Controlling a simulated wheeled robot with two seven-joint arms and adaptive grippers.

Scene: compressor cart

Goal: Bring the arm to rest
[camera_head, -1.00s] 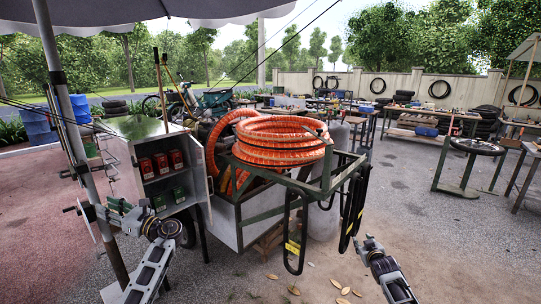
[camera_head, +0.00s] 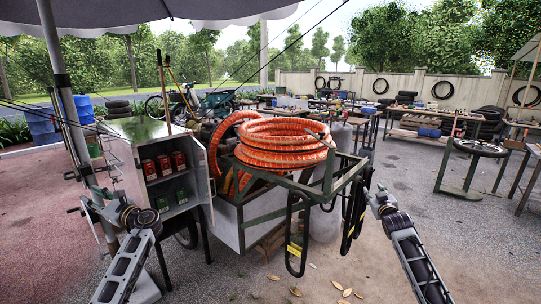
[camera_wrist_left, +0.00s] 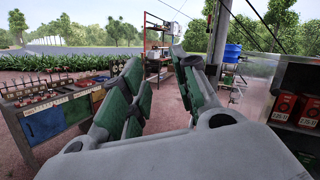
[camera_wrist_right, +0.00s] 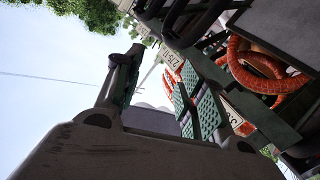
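My left gripper (camera_head: 84,196) is at the left of the head view, by the umbrella pole and left of the open cabinet. In the left wrist view its green-padded fingers (camera_wrist_left: 158,75) are spread with nothing between them.
The compressor cart carries a coiled orange hose (camera_head: 285,140). The umbrella pole (camera_head: 62,100) stands close to my left arm.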

